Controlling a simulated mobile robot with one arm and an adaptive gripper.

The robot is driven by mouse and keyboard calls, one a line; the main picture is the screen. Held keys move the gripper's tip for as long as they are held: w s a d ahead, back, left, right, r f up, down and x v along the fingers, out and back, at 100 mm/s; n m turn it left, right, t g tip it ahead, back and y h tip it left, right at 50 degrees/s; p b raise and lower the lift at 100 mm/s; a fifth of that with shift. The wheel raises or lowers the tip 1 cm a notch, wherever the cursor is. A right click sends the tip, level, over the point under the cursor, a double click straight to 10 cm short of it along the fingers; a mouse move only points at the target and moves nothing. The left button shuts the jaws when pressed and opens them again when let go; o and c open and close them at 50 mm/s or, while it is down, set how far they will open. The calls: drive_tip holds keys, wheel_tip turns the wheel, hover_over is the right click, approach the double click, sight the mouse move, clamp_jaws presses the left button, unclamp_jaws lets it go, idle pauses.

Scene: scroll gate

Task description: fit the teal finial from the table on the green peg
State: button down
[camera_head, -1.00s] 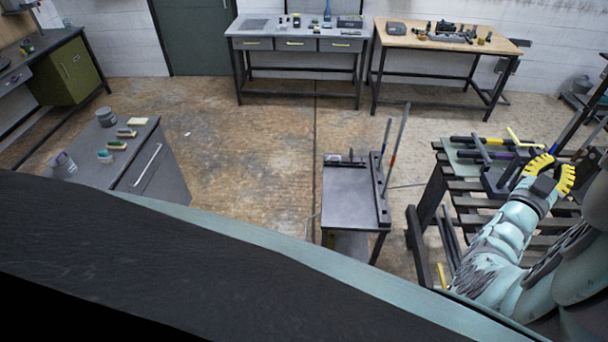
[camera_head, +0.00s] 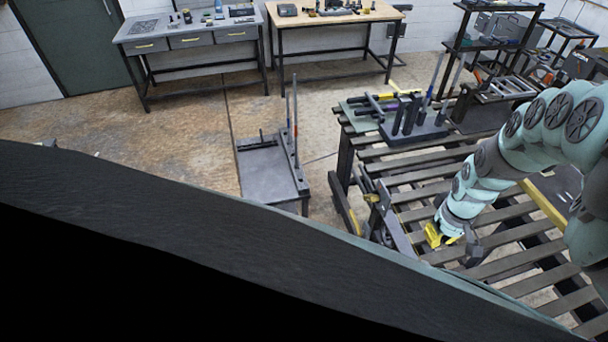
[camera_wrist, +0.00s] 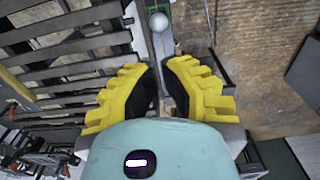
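I cannot make out the teal finial or the green peg for sure in either view. My gripper (camera_head: 446,238) is low over the near left part of the slatted table in the head view. In the wrist view its two yellow fingers (camera_wrist: 163,85) stand apart with a narrow gap and nothing clearly held between them. A pale grey ball (camera_wrist: 159,22) shows just beyond the fingertips, above a narrow metal strip; I cannot tell whether it is a finial. A dark block with upright dark posts (camera_head: 412,130) stands at the table's far side.
The slatted table (camera_head: 440,172) has metal bars (camera_head: 388,218) at its left edge, close to my gripper. A teal plate (camera_head: 362,108) with coloured rods lies at its back. A small grey stand (camera_head: 270,175) with tall rods is on the left. Open floor (camera_head: 185,150) lies beyond.

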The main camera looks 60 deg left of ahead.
drive_tip(key=f+b, duration=0.3)
drive_tip(key=shift+s+d+f, duration=0.2)
drive_tip(key=shift+d+f, duration=0.15)
drive_tip(key=shift+f, duration=0.05)
drive_tip(key=shift+f+b, duration=1.6)
drive_tip(key=shift+f, duration=0.45)
drive_tip(key=shift+d+f+b, duration=0.1)
drive_tip(key=shift+f+b, duration=1.45)
drive_tip(key=shift+b, duration=0.05)
drive_tip(key=shift+r, duration=0.15)
drive_tip(key=shift+w+r+p, duration=0.1)
drive_tip(key=shift+r+p, duration=3.1)
drive_tip(key=shift+r, duration=0.75)
